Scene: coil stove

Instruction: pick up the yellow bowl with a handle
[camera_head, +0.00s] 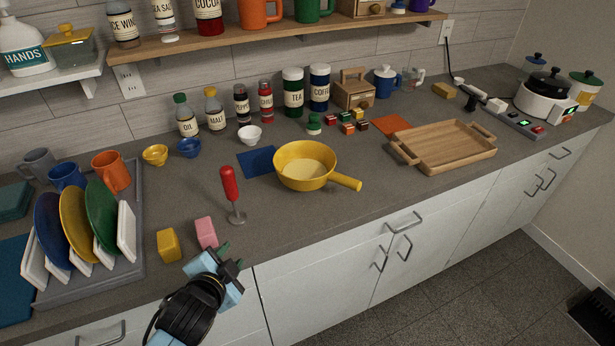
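The yellow bowl with a handle (300,180) stands upright on the grey counter, near the middle of the camera_head view. Its handle points right and slightly toward the front edge. It looks empty. My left gripper (232,256) is at the counter's front edge, below and left of the bowl and well apart from it. My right gripper is not in view.
A red-handled tool (230,188) stands left of the bowl, with pink (206,233) and yellow (168,245) blocks near my gripper. A wooden tray (445,147) is to the right. The counter in front of the bowl is clear.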

